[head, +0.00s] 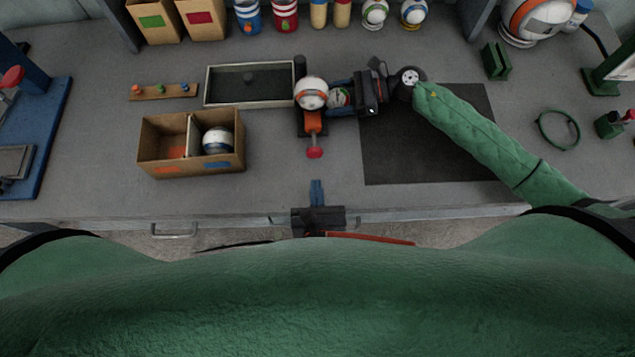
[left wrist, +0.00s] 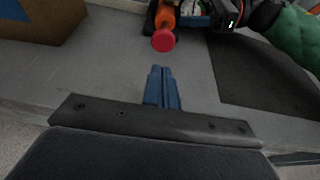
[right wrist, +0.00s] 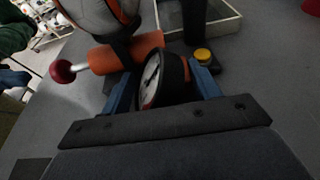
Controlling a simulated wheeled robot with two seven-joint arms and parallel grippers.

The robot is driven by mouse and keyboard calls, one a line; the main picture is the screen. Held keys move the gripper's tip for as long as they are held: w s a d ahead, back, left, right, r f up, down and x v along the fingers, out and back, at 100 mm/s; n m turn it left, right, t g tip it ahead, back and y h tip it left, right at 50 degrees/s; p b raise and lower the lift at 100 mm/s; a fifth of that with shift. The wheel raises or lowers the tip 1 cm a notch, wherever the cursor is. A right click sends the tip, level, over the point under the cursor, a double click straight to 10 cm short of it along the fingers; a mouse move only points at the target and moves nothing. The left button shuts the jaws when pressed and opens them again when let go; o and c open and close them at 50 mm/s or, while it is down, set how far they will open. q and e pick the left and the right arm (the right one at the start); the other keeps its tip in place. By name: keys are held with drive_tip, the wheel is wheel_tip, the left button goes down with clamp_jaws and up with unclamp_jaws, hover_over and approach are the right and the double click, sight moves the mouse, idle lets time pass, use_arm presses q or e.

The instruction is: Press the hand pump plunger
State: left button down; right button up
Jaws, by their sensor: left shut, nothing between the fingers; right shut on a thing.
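The hand pump has an orange barrel (head: 313,122) and a red plunger knob (head: 315,152) that points toward me. A white and orange ball (head: 311,93) sits at its far end. My left gripper (head: 317,185) is shut and empty, just in front of the knob and apart from it. In the left wrist view the knob (left wrist: 163,40) is straight ahead of the fingertips (left wrist: 161,70). My right gripper (right wrist: 170,75) is shut on the round pressure gauge (right wrist: 152,82) beside the barrel. The gauge (head: 338,97) also shows in the head view.
A cardboard box (head: 162,163) holding a ball stands left of the pump. Behind it are a framed tray (head: 250,67) and a wooden strip with coloured pegs (head: 160,92). A dark mat (head: 425,150) lies under my right arm. The table front near my left gripper is clear.

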use_arm(q)
drive_tip(key=x, duration=0.5)
drive_tip(key=shift+r, duration=0.45)
drive_tip(key=shift+w, duration=0.65)
drive_tip(key=w, duration=0.5)
drive_tip(key=shift+w, duration=0.15)
use_arm(e)
drive_tip(key=shift+s+a, duration=0.1)
use_arm(q)
drive_tip(key=shift+s, duration=0.3)
drive_tip(key=v, duration=0.8)
drive_tip(key=f+v, duration=0.1)
drive_tip(key=v, duration=0.3)
drive_tip(key=shift+s, duration=0.2)
drive_tip(key=shift+s+r, duration=0.25)
drive_tip(key=shift+s, duration=0.4)
